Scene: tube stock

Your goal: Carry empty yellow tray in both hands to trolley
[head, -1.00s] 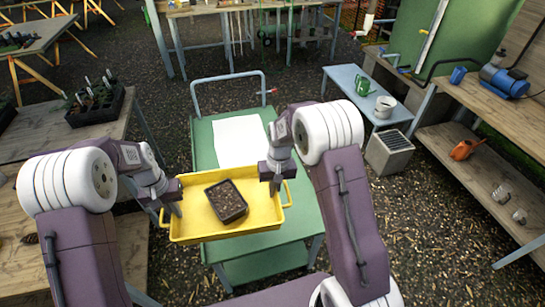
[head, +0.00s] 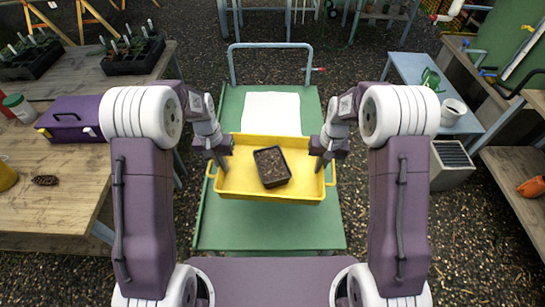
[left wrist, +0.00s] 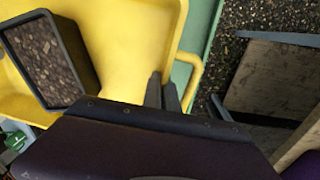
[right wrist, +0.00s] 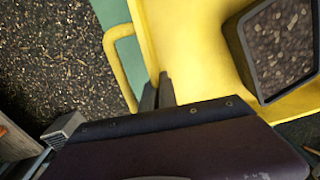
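The yellow tray (head: 233,182) is level between my two grippers, over the green trolley (head: 270,228). I cannot tell whether its underside touches the trolley top. The tray is not empty: a dark square pot of soil (head: 271,167) stands in it. My left gripper (head: 224,166) is shut on the tray's left end wall, beside the loop handle; its fingers also show in the left wrist view (left wrist: 162,92). My right gripper (head: 319,164) is shut on the right end wall, also seen in the right wrist view (right wrist: 157,92).
A white sheet (head: 271,113) lies on the trolley's far half, before its blue push rail (head: 270,46). A wooden bench (head: 60,205) with a purple toolbox (head: 70,118) stands left. A blue table (head: 420,75) with a green watering can (head: 431,78) and a grey box (head: 451,165) are right.

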